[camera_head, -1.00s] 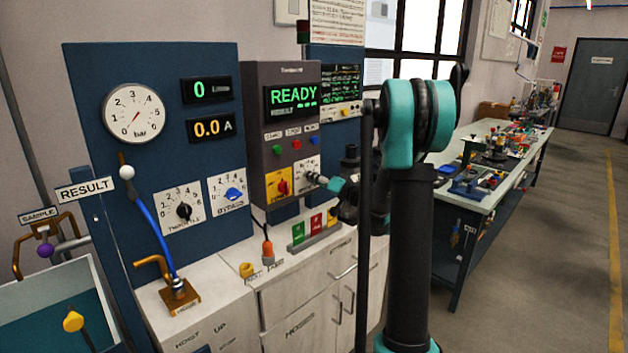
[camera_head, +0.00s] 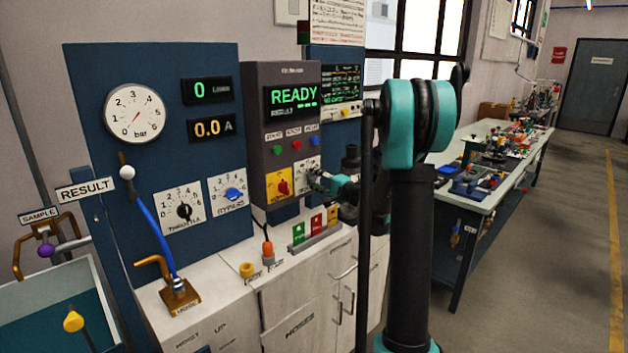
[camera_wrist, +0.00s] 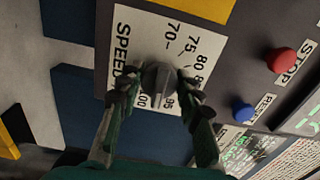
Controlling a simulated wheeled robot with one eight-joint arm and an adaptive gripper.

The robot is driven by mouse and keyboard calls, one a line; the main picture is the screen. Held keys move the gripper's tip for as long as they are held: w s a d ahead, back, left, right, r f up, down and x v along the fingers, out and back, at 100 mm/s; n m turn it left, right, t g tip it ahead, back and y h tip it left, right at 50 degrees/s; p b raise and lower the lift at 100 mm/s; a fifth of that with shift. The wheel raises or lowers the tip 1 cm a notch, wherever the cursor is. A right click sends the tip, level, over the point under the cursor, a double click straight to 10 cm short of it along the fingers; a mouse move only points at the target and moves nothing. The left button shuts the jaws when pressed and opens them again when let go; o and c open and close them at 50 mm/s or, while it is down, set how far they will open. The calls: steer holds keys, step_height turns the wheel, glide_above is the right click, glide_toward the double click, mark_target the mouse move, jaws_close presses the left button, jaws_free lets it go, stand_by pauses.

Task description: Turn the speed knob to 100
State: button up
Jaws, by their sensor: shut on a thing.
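The speed knob (camera_wrist: 158,82) is a grey round knob with a raised grip on a white dial plate (camera_wrist: 126,40) marked SPEED. Its scale shows 70, 75, 80, 95 and a partly covered 100. In the wrist view the grip's near end points down, around the 95 and 100 marks; I cannot tell exactly which. My gripper (camera_wrist: 160,92) is shut on the knob, with a dark fingertip on each side of it. In the head view my gripper (camera_head: 322,181) is at the dial on the grey pump panel (camera_head: 258,150), and the knob is mostly hidden.
A yellow plate with a red switch (camera_head: 279,186) is just left of the dial. The red STOP button (camera_wrist: 281,61) and blue RESET button (camera_wrist: 242,112) are near my right finger in the wrist view. The display (camera_head: 293,97) reads READY.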

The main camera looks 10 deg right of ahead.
steer(key=shift+m, duration=0.4)
steer(key=o, duration=1.2)
steer(key=shift+c, duration=0.2)
steer(key=v, duration=1.2)
